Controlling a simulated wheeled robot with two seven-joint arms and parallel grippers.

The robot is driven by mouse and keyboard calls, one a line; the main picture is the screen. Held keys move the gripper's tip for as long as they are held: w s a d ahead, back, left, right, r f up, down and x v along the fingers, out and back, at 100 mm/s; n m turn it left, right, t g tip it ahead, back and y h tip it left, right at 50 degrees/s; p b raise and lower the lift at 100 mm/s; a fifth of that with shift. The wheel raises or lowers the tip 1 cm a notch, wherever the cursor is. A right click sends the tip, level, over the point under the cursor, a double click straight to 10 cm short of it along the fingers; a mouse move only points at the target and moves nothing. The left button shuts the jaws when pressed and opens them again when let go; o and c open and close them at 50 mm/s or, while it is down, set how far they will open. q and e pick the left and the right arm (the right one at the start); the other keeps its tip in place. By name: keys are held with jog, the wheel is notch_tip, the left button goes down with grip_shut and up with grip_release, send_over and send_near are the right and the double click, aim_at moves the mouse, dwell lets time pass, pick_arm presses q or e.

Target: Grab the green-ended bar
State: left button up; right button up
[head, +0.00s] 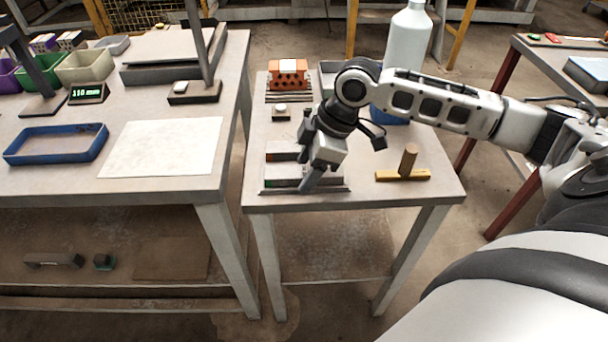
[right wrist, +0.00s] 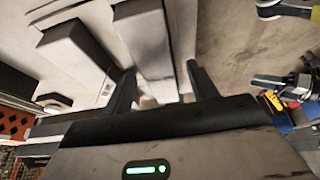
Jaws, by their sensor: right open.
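The green-ended bar (head: 286,183) lies in a low grey holder near the front edge of the small middle table; its green end points left in the head view. A red-ended bar (head: 280,157) lies behind it. My right gripper (head: 308,162) is open, pointing down over the right part of the holder, and hides part of the bars. In the right wrist view a pale bar (right wrist: 147,45) shows between its spread fingers (right wrist: 162,90). That bar's coloured end is not visible there, and contact cannot be told. My left gripper is not in view.
An orange hollow brick (head: 287,74) stands at the back of the table. A wooden block with an upright peg (head: 403,175) is right of the gripper, and a large pale bottle (head: 408,40) stands behind my arm. The left bench holds a blue tray (head: 57,144).

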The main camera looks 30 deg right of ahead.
jog(key=c, duration=1.3)
jog(key=shift+o, duration=0.2)
